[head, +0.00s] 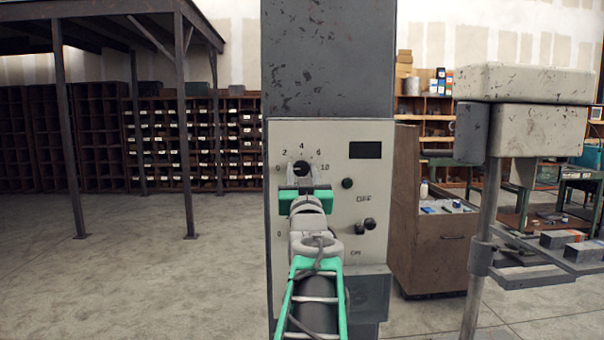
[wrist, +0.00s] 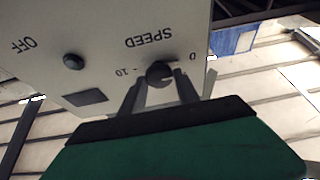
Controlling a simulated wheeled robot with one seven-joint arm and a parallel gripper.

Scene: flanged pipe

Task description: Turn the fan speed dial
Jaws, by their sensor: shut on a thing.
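The fan speed dial (head: 301,169) is a dark round knob on a pale control panel (head: 347,217), with numbers from 0 to 10 around it. My gripper (head: 302,186) reaches up to the panel from below and is shut on the dial. In the wrist view, the dark dial (wrist: 159,74) sits between the two fingers of my gripper (wrist: 160,90), under the upside-down word SPEED. My gripper hides the lower part of the dial in the head view, and I cannot tell which number it points to.
A black knob (head: 347,183) and a small dark display (head: 365,150) are to the right of the dial. A brown cabinet (head: 432,220) and a grey post (head: 484,230) stand to the right. Open floor lies to the left.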

